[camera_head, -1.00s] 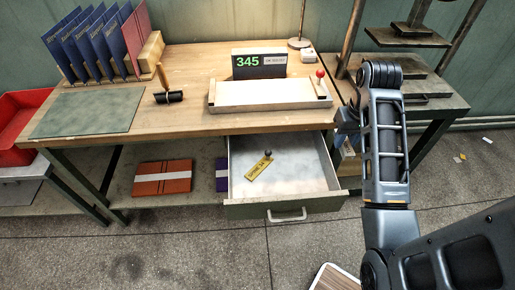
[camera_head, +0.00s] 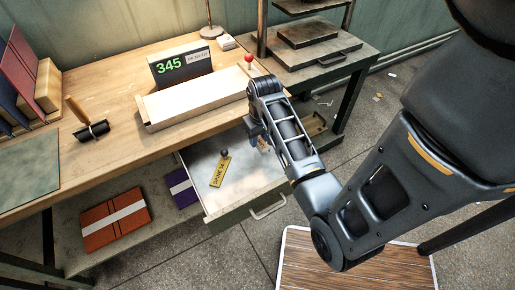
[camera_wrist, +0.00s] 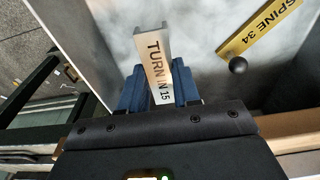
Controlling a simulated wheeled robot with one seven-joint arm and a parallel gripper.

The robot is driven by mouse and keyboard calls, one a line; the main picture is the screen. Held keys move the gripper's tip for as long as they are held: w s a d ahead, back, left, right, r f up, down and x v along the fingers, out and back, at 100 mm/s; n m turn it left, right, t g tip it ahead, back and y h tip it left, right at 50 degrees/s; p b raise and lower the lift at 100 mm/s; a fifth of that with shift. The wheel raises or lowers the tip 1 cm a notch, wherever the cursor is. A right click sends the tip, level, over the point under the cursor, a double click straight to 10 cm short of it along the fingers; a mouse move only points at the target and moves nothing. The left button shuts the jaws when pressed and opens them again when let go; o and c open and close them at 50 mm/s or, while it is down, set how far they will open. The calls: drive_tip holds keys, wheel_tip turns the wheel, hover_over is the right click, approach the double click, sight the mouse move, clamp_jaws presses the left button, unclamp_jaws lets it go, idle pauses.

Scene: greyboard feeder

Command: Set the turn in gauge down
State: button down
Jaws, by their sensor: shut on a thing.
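The turn in gauge (camera_wrist: 157,66) is a pale metal bar marked "TURN IN 15", upright in the middle of the wrist view. My gripper (camera_wrist: 160,88) is shut on it, with a blue finger on each side. The gauge is over the open drawer's pale floor in this view; I cannot tell whether it touches the floor. In the head view my gripper (camera_head: 260,138) is at the drawer's right side, largely hidden by my arm, and the gauge is not clear there.
The open drawer (camera_head: 235,213) holds a yellow "SPINE 34" gauge (camera_head: 220,172) with a dark knob. The workbench (camera_head: 122,146) carries a white-topped jig (camera_head: 195,102), a "345" display (camera_head: 180,66) and a roller (camera_head: 92,130). A press (camera_head: 320,55) stands to the right.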

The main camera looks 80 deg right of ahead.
sight(258, 154)
drive_tip(key=shift+f, duration=2.9)
drive_tip(key=shift+f, duration=0.1)
drive_tip(key=c, duration=0.8)
unclamp_jaws()
